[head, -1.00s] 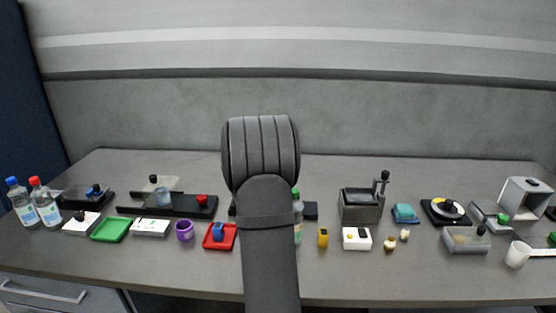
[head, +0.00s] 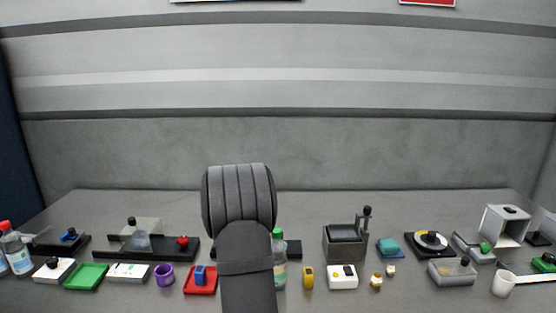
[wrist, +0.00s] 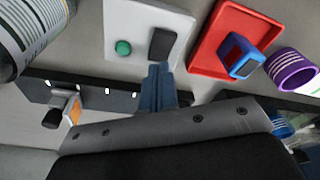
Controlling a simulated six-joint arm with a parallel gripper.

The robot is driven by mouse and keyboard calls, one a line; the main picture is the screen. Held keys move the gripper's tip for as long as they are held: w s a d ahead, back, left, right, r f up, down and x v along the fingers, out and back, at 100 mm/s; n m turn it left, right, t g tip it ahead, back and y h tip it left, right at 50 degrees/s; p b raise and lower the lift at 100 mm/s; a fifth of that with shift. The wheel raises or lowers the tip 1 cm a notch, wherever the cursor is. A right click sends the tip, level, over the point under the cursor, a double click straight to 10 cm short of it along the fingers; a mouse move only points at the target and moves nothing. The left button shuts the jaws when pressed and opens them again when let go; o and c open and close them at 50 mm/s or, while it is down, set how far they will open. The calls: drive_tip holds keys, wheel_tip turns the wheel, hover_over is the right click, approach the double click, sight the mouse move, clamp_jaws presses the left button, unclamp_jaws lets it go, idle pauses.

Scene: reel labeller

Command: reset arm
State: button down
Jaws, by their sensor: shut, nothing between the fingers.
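My gripper (wrist: 158,88) shows in the wrist view as two blue-grey fingers, closed together with nothing between them. The fingertips point at the edge of a white plate (wrist: 128,22) with a green button and a dark block; I cannot tell whether they touch it. In the head view my own arm stands in the middle and hides my gripper and part of the table behind it.
A red tray (head: 197,289) with a blue object (head: 200,275) and a purple cup (head: 164,275) lie left of my arm. A bottle (head: 279,268) stands close on its right. A grey box with a lever (head: 345,244) is further right. The table's back strip is clear.

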wheel_tip(320, 180, up, 5)
wheel_tip(320, 180, down, 6)
drive_tip(key=shift+f, duration=0.1)
drive_tip(key=w+d+r+n, duration=0.1)
drive_tip(key=w+r+n, duration=0.1)
drive_tip(key=r+n, duration=0.3)
drive_tip(key=w+d+r+n+t, duration=0.1)
drive_tip(key=w+d+r+n, duration=0.1)
drive_tip(key=r+n, duration=0.3)
drive_tip(key=shift+w+r, duration=0.35)
drive_tip(key=shift+r, duration=1.05)
idle(0.8)
drive_tip(key=s+a+f+m+g, duration=0.1)
drive_tip(key=s+a+f+m, duration=0.2)
drive_tip(key=m, duration=0.6)
drive_tip(key=shift+s+f+m, duration=0.3)
drive_tip(key=shift+s+f, duration=0.45)
drive_tip(key=shift+f, duration=0.1)
